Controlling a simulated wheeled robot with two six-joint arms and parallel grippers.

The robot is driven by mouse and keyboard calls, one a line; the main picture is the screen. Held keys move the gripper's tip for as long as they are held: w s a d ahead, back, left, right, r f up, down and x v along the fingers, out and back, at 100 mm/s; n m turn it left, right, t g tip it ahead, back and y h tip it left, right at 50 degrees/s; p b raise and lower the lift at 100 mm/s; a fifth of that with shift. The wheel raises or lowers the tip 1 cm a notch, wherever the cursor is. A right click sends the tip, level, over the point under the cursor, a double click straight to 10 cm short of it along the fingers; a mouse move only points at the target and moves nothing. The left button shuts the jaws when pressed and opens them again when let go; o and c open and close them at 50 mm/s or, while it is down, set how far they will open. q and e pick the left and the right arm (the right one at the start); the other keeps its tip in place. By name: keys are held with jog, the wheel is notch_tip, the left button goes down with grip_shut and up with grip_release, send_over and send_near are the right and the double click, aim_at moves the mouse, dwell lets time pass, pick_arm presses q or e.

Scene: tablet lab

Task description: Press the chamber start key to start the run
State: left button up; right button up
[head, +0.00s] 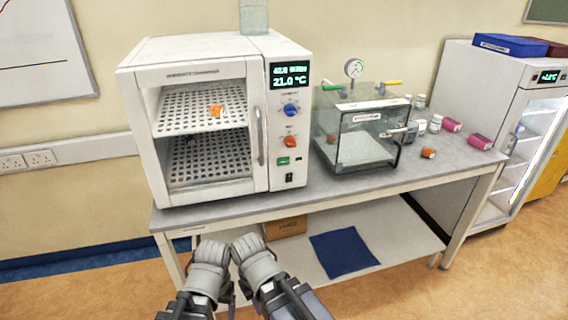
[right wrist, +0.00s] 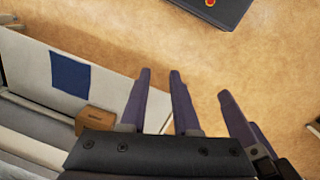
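The white chamber (head: 220,60) stands on the left of the bench in the head view, its windowed door closed. Its panel has a lit display (head: 289,75) reading 21.0 °C, a blue knob (head: 291,109), a red knob (head: 290,141), a green key (head: 283,161) and a small black switch (head: 289,178). Nothing touches the panel. My left gripper (head: 230,290) and right gripper (head: 250,291) hang close together, low in front of the bench. In the right wrist view my right gripper (right wrist: 160,72) has its fingers apart with nothing between them. The left fingers are mostly hidden.
An orange-capped item (head: 216,111) sits on the chamber's upper shelf. A clear vacuum box (head: 350,150) with a gauge stands to the right, near several small bottles. The bench's front edge (head: 340,187) lies above my grippers. A fridge (head: 490,110) stands far right.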

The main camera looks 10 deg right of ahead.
grip_shut()
dwell(1.3)
